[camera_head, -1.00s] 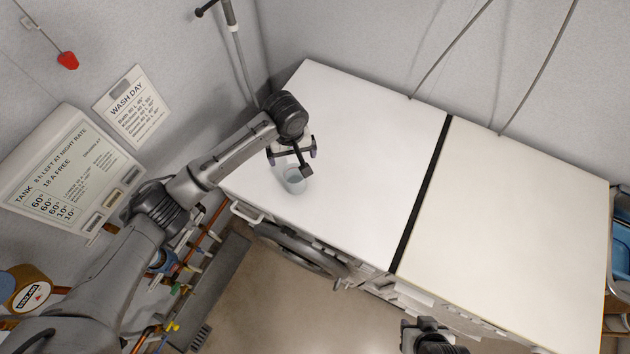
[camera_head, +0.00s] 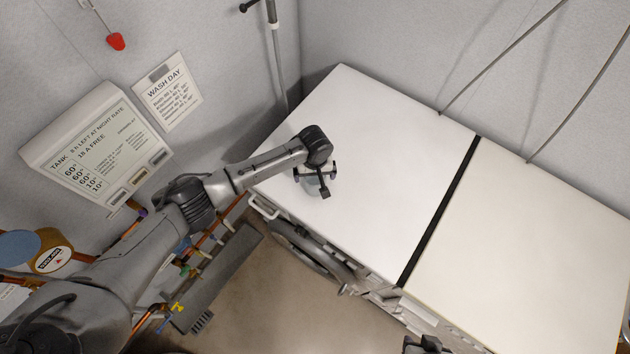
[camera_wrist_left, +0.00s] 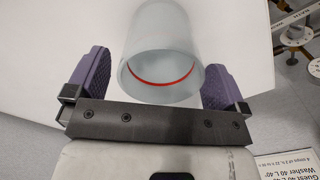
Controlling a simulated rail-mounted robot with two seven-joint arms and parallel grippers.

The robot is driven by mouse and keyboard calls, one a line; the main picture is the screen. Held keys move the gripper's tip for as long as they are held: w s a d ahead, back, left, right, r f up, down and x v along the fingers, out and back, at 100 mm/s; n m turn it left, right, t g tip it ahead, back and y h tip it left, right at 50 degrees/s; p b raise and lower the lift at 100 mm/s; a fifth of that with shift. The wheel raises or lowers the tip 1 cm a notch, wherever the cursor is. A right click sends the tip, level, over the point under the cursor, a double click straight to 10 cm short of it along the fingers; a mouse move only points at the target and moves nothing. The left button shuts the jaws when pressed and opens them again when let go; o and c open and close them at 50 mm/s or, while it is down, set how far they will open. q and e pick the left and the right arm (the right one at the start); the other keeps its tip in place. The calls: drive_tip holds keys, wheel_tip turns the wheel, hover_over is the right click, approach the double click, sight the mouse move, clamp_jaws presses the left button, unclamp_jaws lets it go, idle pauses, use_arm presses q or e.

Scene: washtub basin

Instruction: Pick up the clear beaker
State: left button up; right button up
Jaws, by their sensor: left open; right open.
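The clear beaker (camera_wrist_left: 165,35) is a pale, see-through cylinder with a red line around its inside. In the head view, the beaker (camera_head: 312,187) stands on the white left-hand top near its left front edge, mostly hidden under my left gripper (camera_head: 316,176). In the left wrist view, the open purple-padded fingers of my left gripper (camera_wrist_left: 157,78) are on either side of the beaker, with gaps visible. My right gripper (camera_head: 426,345) shows only in part at the bottom edge, away from the beaker.
The white left top (camera_head: 375,150) is otherwise clear. A dark gap (camera_head: 440,210) separates it from the empty cream right top (camera_head: 530,240). A wall panel (camera_head: 95,150), pipes and valves lie to the left. A round door (camera_head: 305,252) is below the front edge.

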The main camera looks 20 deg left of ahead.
use_arm(q)
drive_tip(key=shift+f, duration=0.95)
drive_tip(key=shift+c, duration=0.4)
drive_tip(key=c, duration=0.9)
